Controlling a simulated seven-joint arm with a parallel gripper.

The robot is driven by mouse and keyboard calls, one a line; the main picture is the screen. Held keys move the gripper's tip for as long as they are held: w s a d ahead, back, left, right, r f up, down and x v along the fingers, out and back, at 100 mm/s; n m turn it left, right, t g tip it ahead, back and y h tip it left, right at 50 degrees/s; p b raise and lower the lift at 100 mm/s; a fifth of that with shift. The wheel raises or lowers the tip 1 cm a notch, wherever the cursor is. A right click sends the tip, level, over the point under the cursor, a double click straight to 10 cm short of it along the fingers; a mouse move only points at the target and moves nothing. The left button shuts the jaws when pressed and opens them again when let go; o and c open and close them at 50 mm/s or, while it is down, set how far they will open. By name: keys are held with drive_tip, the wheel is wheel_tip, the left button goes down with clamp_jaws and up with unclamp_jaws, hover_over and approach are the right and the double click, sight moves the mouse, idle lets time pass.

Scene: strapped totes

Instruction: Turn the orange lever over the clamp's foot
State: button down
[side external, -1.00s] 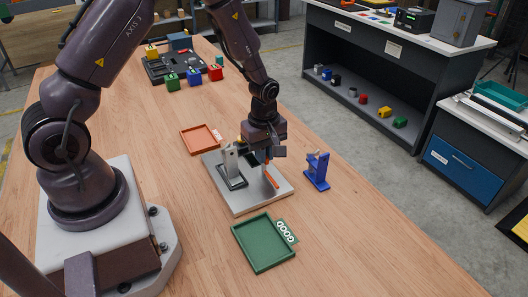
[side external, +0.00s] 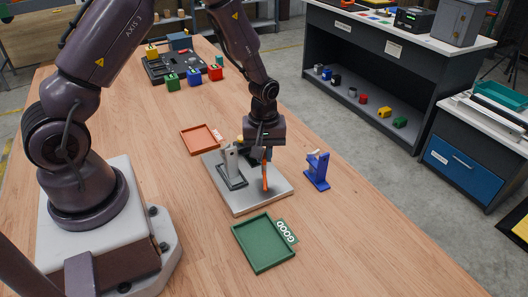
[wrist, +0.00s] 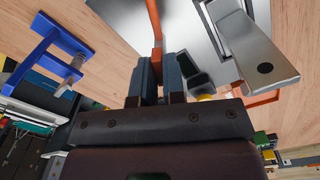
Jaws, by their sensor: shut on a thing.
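The orange lever (side external: 265,180) stands over the right part of the grey metal plate (side external: 248,207), nearly upright in the side view. My gripper (side external: 265,153) is above the plate, fingers down, shut on the lever's upper part. In the wrist view the orange lever (wrist: 154,25) runs in between the two blue-grey fingers (wrist: 159,75). A grey metal upright (side external: 231,160) stands on the plate to the left of the lever; it shows large in the wrist view (wrist: 250,48). The clamp's foot cannot be made out; my gripper hides part of the clamp.
A blue stand (side external: 316,176) with a pale piece on top is close right of the plate. A green tray (side external: 262,243) marked GOOD lies in front, an orange-red tray (side external: 201,139) behind. Coloured blocks (side external: 194,77) stand farther back. The wooden table's right front is clear.

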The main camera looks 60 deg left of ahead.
drive_tip(key=m, duration=0.6)
drive_tip(key=shift+m, duration=0.3)
drive_tip(key=m, duration=0.6)
drive_tip(key=shift+m, duration=0.3)
drive_tip(key=c, duration=1.2)
unclamp_jaws()
drive_tip(key=shift+r, duration=0.15)
wheel_tip(320, 180, up, 13)
